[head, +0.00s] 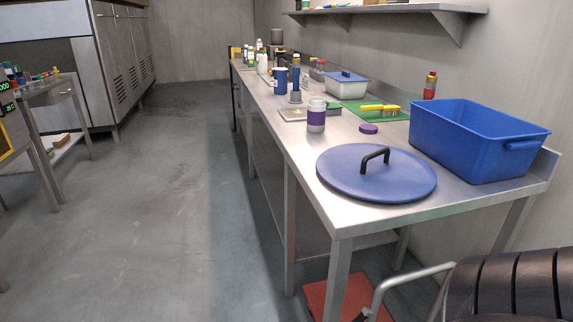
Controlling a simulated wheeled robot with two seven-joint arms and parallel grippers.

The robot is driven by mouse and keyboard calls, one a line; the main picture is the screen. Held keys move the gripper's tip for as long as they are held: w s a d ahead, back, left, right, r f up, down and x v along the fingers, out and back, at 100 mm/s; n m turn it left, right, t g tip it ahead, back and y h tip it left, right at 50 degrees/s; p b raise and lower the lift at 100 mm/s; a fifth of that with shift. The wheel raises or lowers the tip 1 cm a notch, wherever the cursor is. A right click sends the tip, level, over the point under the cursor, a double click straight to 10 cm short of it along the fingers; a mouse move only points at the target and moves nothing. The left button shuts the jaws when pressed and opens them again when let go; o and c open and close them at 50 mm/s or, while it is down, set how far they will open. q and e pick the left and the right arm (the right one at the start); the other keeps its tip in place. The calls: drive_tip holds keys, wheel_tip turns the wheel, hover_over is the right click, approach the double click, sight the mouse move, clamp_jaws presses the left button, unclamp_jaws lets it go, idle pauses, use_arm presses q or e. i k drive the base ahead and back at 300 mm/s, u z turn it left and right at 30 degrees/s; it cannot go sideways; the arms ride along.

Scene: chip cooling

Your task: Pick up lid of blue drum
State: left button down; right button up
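A round blue lid (335,172) with a black bar handle (376,157) lies flat on the near end of the steel table (300,150). The handle stands up from the middle of the lid, and nothing lies on it. The blue drum itself cannot be made out. Neither of my grippers shows in the head view.
A blue rectangular bin (465,145) stands right behind the lid. A white bottle with a purple band (316,115) and a purple cap (368,129) are farther back. A dark ribbed object (510,285) with a grey tube frame is at the bottom right. Floor left is clear.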

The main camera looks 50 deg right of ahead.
sight(371, 173)
drive_tip(key=u, duration=0.15)
drive_tip(key=i, duration=1.15)
drive_tip(key=z, duration=2.1)
